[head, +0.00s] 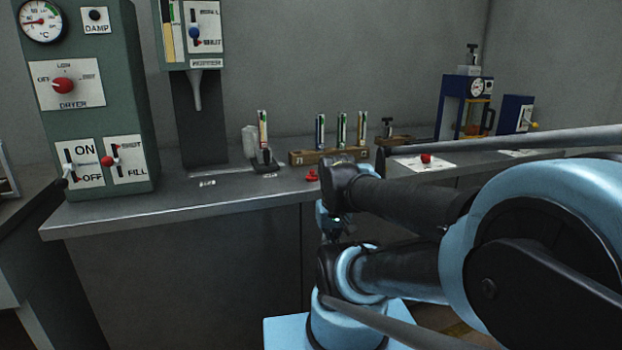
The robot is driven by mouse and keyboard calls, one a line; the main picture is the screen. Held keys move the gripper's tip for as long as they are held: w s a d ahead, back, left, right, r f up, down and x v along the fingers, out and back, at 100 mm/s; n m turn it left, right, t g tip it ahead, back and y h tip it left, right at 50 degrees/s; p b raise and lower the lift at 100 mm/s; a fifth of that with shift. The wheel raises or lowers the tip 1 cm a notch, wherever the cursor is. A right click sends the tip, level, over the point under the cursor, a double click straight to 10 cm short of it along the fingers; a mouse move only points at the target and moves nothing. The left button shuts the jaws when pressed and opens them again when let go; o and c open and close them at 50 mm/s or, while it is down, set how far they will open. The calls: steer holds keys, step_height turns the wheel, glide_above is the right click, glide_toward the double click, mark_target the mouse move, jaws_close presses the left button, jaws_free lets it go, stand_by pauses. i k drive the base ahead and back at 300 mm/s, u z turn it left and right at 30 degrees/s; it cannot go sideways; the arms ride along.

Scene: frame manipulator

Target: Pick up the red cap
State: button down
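A small red piece (312,176), which looks like the red cap, lies on the grey counter (235,201) near its front edge, just left of my arm's black joint. A second small red piece (426,158) sits on a white plate farther right; I cannot tell whether it is a cap or a button. The end of my arm, with what seems to be my gripper (335,229), is small and dark below the counter edge, in front of the cabinet and apart from the red piece. Its fingers are not clear, so I cannot tell whether it is open.
A wooden rack (328,156) with several tubes stands behind the red piece. A holder with one tube (263,130) stands to its left. A green dryer machine (100,95) and a dispenser (197,80) stand at left. A blue-framed device (466,107) stands at back right.

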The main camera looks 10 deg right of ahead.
mark_target(312, 178)
steer(key=u, duration=0.5)
steer(key=k, duration=1.25)
steer(key=z, duration=0.7)
steer(key=i, duration=1)
